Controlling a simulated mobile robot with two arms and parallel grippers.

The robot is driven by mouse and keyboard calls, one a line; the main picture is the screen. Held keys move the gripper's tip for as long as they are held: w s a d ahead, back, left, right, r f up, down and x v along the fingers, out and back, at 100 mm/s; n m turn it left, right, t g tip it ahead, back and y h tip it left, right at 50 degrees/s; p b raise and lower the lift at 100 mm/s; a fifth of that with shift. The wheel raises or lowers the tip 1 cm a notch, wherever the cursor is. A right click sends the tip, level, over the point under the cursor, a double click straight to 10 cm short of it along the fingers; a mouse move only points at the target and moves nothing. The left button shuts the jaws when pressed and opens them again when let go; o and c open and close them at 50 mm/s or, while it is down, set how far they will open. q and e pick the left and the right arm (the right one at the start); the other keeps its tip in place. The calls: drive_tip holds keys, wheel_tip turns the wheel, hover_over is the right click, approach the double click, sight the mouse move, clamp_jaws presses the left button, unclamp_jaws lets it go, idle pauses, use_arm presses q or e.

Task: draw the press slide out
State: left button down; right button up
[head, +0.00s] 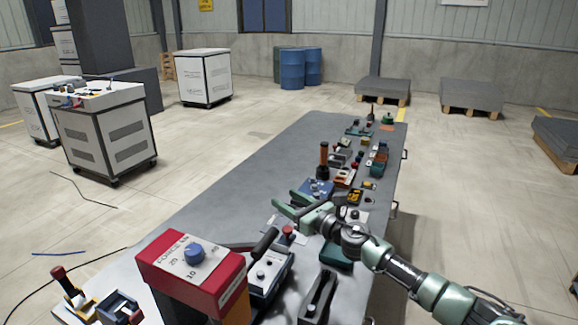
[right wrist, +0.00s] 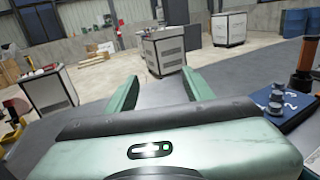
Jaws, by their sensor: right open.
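A red press head (head: 195,268) with a white FORCE label and a blue dial (head: 194,253) stands at the near end of the grey table. A dark bar-like handle (head: 264,242) sticks up beside it, over a grey unit with round knobs (head: 268,272). I cannot tell which part is the press slide; the press's lower part is mostly hidden or cut off. My right gripper (head: 282,204) is open and empty above the table, beyond the red head and apart from it. Its two green fingers also show in the right wrist view (right wrist: 160,88). My left gripper is not in view.
A blue unit with knobs (head: 317,189) and an upright orange-brown cylinder (head: 323,158) stand just past my right gripper. Several small devices crowd the table's right side. The left and middle of the table (head: 250,185) are clear. White wheeled cabinets (head: 104,135) stand on the floor at left.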

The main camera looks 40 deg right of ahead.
wheel_tip(320, 180, up, 10)
drive_tip(key=p, duration=0.2)
drive_tip(key=shift+r, duration=0.15)
drive_tip(key=shift+d, duration=0.1)
